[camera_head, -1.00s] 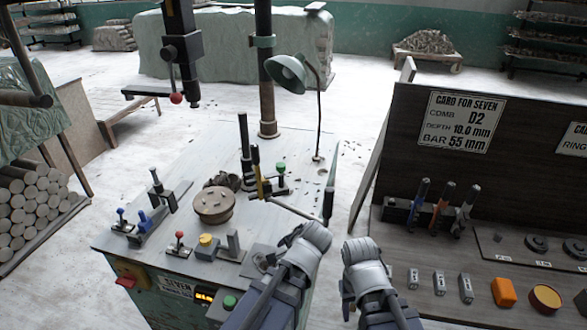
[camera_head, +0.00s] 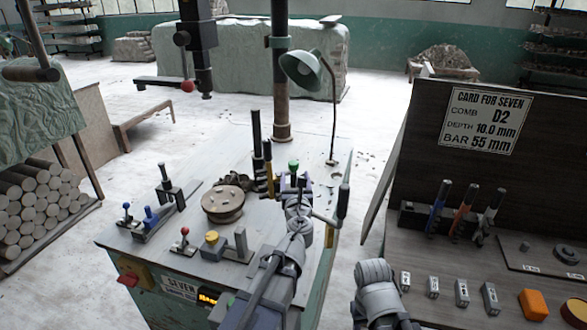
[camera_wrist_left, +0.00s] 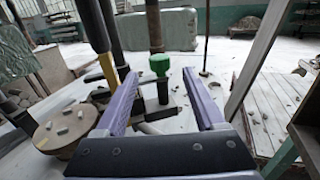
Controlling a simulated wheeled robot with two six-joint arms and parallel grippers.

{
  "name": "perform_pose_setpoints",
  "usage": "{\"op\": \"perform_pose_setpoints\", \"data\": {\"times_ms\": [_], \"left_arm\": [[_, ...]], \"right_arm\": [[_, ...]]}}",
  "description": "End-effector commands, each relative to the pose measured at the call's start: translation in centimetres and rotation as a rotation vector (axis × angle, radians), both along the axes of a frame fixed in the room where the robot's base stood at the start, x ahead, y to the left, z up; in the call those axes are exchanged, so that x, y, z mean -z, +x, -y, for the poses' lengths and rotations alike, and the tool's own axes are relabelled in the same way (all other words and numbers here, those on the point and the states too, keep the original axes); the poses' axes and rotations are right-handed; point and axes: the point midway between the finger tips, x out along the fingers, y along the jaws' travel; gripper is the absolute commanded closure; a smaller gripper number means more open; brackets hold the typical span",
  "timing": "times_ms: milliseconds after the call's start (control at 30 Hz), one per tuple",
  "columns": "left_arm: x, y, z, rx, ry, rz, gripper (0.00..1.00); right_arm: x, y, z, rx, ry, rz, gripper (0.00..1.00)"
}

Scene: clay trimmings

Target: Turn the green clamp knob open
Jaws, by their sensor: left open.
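The green clamp knob (camera_head: 293,166) stands on a dark upright post near the back right of the machine table. In the left wrist view the knob (camera_wrist_left: 160,65) shows between and just beyond the two purple fingers. My left gripper (camera_head: 294,186) is open, reaching over the table just in front of the knob. The fingers look apart from the knob, one on each side of its post. Part of the clamp base is hidden behind the gripper. Part of my right arm shows at the bottom, but its gripper does not.
A dark post and a yellow-and-black handle (camera_head: 268,165) stand close left of the knob. A round chuck (camera_head: 222,203) is further left. A black-gripped lever (camera_head: 343,202) stands right, and a green lamp (camera_head: 302,69) behind. A tool bench with a card (camera_head: 483,119) is at right.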

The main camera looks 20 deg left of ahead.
Motion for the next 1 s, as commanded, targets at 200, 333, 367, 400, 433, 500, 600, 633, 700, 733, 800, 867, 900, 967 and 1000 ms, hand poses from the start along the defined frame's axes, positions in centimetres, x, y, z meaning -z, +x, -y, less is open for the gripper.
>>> {"op": "perform_pose_setpoints", "data": {"times_ms": [200,333,367,400,433,500,600,633,700,733,800,867,900,967,1000], "left_arm": [[0.0,0.8,-0.2,-0.002,-0.004,0.000,0.29],[0.0,2.2,-0.7,-0.003,-0.005,0.001,0.29],[0.0,2.6,-0.8,-0.004,-0.005,0.001,0.29],[0.0,3.2,-1.0,-0.004,-0.006,0.001,0.29],[0.0,3.7,-1.2,-0.004,-0.006,0.001,0.29],[0.0,4.7,-1.5,-0.003,-0.006,0.001,0.29],[0.0,6.2,-1.9,-0.004,-0.007,0.001,0.29],[0.0,6.6,-2.1,-0.004,-0.007,0.001,0.29],[0.0,7.2,-2.3,-0.004,-0.007,0.001,0.29],[0.0,7.3,-2.4,-0.004,-0.007,0.001,0.29],[0.0,7.5,-2.5,-0.003,-0.007,0.001,0.29],[0.0,7.5,-2.5,-0.003,-0.007,0.001,0.29],[0.0,7.4,-2.5,-0.003,-0.007,0.001,0.29],[0.0,7.4,-2.5,-0.003,-0.007,0.001,0.29],[0.0,7.4,-2.5,-0.003,-0.007,0.001,0.29]], "right_arm": [[-0.1,0.0,0.0,0.000,0.000,0.000,0.50],[-0.1,0.0,0.0,0.000,0.000,0.000,0.50],[-0.1,0.0,0.0,0.000,0.000,0.000,0.50],[-0.1,0.0,0.0,0.000,0.000,0.000,0.50],[0.0,0.0,0.0,0.000,0.000,0.000,0.50],[0.0,0.0,0.0,0.000,0.000,0.000,0.50],[0.0,0.0,0.0,0.000,0.000,0.000,0.50],[0.0,0.0,0.0,0.000,0.000,0.000,0.50],[0.0,0.0,0.0,0.000,0.000,0.000,0.50],[0.0,0.0,0.0,0.000,0.000,0.000,0.50],[0.0,0.0,0.0,0.000,0.000,0.000,0.50],[0.0,0.0,0.0,0.000,0.000,0.000,0.50],[0.0,0.0,0.0,0.000,0.000,0.000,0.50],[0.0,0.0,0.0,0.000,0.000,0.000,0.50],[0.0,0.0,0.0,0.000,0.000,0.000,0.50]]}}
